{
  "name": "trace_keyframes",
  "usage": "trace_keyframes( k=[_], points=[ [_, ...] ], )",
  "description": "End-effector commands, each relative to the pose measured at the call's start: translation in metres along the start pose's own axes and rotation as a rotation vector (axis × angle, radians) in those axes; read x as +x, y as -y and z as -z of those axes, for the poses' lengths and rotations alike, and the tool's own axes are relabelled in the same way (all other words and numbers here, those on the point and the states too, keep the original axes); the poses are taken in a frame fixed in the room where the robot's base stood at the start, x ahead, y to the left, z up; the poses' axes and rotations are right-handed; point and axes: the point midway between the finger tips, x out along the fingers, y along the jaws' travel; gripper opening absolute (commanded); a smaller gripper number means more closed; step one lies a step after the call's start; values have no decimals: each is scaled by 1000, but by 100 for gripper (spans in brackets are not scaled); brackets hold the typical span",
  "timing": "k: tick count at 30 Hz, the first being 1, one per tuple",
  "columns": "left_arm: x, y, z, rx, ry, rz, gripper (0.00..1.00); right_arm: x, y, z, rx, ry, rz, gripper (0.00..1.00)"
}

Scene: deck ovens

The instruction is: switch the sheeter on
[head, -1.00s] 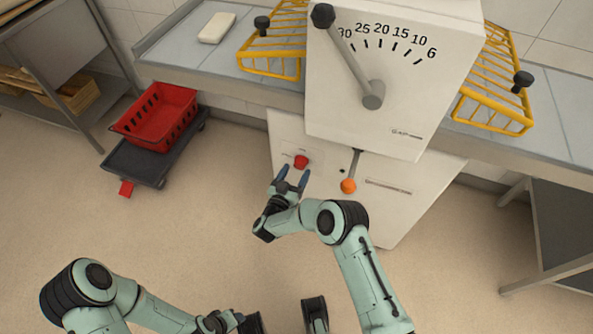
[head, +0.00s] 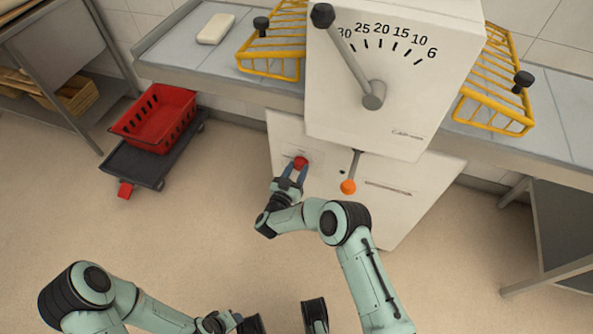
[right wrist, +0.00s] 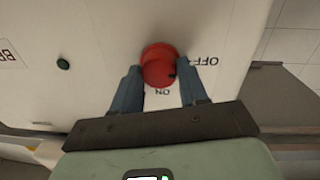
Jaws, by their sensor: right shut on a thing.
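The sheeter (head: 400,110) is a white machine with a thickness dial and a long lever on its upper part. Its red switch knob (head: 301,162) is on the lower front panel; it also shows in the right wrist view (right wrist: 157,62). ON is printed by the knob on the gripper's side and OFF to its right. My right gripper (head: 295,170) is shut on the red knob, one blue finger at either side. My left arm is at the bottom left; its gripper (head: 250,324) is cut off at the lower edge, its jaws unclear.
An orange-ended lever (head: 348,187) sticks out right of the knob. Yellow wire guards (head: 272,62) flank the sheeter. A red crate (head: 155,118) stands on a dark dolly at left. The floor in front is clear.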

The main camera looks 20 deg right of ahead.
Motion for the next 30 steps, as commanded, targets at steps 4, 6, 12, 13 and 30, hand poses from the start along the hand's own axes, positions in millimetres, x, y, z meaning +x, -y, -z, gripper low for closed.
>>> trace_keyframes(
  k=[4, 6, 12, 13, 30],
  points=[
    [0, 0, 0, 0, 0, 0, 47, 0, 0, 0, 60, 5, 0, 13],
    [0, 0, 0, 0, -1, 0, 47, 0, 0, 0, 102, 8, 1, 13],
    [1, 0, 1, 0, -3, 0, 47, -1, 0, 0, 268, 21, 2, 13],
    [1, 0, 1, 0, -4, 0, 47, -1, 0, 0, 296, 23, 3, 13],
    [6, 2, 7, -2, -21, 1, 47, -1, -1, 0, 837, 65, 8, 13]
  ],
)
